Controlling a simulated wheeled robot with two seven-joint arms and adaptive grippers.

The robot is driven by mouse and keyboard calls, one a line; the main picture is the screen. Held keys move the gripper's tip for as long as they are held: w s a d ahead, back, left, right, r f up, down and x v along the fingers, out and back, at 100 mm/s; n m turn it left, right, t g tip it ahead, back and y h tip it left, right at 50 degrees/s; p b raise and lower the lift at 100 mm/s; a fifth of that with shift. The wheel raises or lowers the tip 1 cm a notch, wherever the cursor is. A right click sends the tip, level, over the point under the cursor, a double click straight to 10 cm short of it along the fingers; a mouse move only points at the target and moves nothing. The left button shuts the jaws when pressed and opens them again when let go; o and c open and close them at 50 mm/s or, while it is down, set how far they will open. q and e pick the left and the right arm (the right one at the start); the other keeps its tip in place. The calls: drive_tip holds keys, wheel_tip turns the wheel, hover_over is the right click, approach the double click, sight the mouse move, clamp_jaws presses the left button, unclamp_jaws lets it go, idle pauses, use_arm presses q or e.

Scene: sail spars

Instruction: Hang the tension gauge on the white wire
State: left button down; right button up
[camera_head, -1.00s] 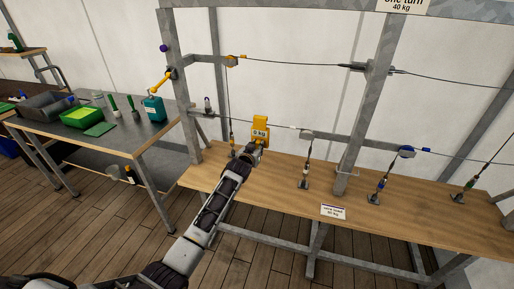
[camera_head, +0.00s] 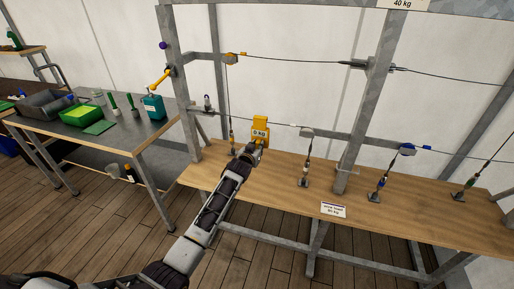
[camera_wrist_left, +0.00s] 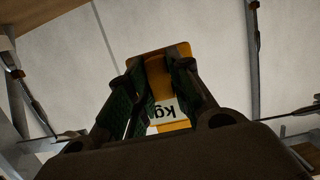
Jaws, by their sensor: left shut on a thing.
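The yellow tension gauge (camera_head: 260,127) is upright, and its white display reads about 0 kg. My left gripper (camera_head: 256,147) is shut on its lower part, above the bench. In the left wrist view the gauge (camera_wrist_left: 163,68) sits between the two green-padded fingers (camera_wrist_left: 160,95). The lower wire with the white-grey block (camera_head: 307,132), seemingly the white wire (camera_head: 283,123), runs from the left post toward that block. In the head view the gauge overlaps this wire. I cannot tell whether it touches or hangs on it. My right gripper is not in view.
An upper wire (camera_head: 295,61) with an orange block and a lower right wire with a blue block (camera_head: 407,150) cross the grey frame (camera_head: 376,80). Upright tensioners stand on the wooden bench (camera_head: 270,185). A side table (camera_head: 140,138) with tools stands left.

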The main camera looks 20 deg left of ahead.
use_arm(q)
drive_tip(key=shift+r, duration=0.1)
drive_tip(key=c, duration=1.3)
unclamp_jaws()
drive_tip(key=shift+o, duration=0.5)
drive_tip(key=shift+s+r+p, duration=0.2)
drive_tip(key=shift+s+p, duration=0.45)
drive_tip(key=shift+p, duration=0.1)
drive_tip(key=shift+p+v, duration=1.8)
drive_tip(key=shift+v, duration=0.2)
drive_tip(key=p+v, duration=0.1)
drive_tip(key=v, duration=0.1)
drive_tip(key=shift+s, duration=0.35)
